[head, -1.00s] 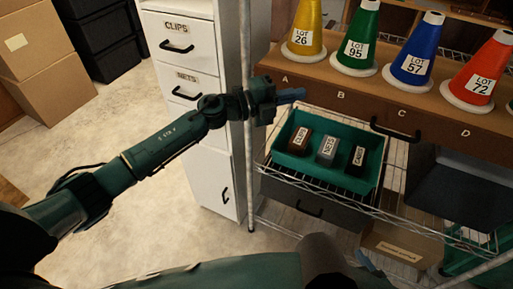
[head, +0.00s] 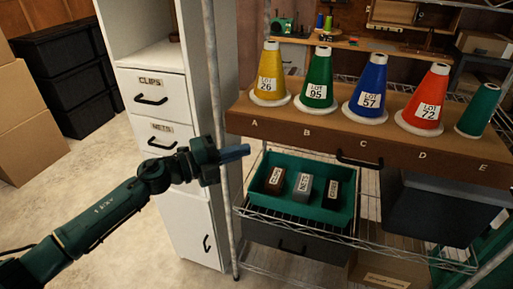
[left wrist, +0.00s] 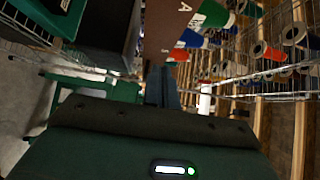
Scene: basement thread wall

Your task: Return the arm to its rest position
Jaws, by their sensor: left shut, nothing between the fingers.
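My left gripper (head: 236,153) is shut and empty. Its arm reaches in from the lower left in the head view. The blue fingertips point right, in front of the metal rack post, left of the green tray and below the wooden shelf. In the left wrist view the closed fingers (left wrist: 162,88) extend away from the dark green wrist body, with the shelf edge and the rack beyond. I see no contact with anything. My right gripper is not in view.
A wooden shelf (head: 330,140) carries several lot-labelled cones. A green tray (head: 335,218) with three small labelled blocks sits on the wire rack. A white drawer cabinet (head: 185,88) stands behind my left arm. Black bins (head: 70,85) and cardboard boxes (head: 30,130) stand at left; floor between is clear.

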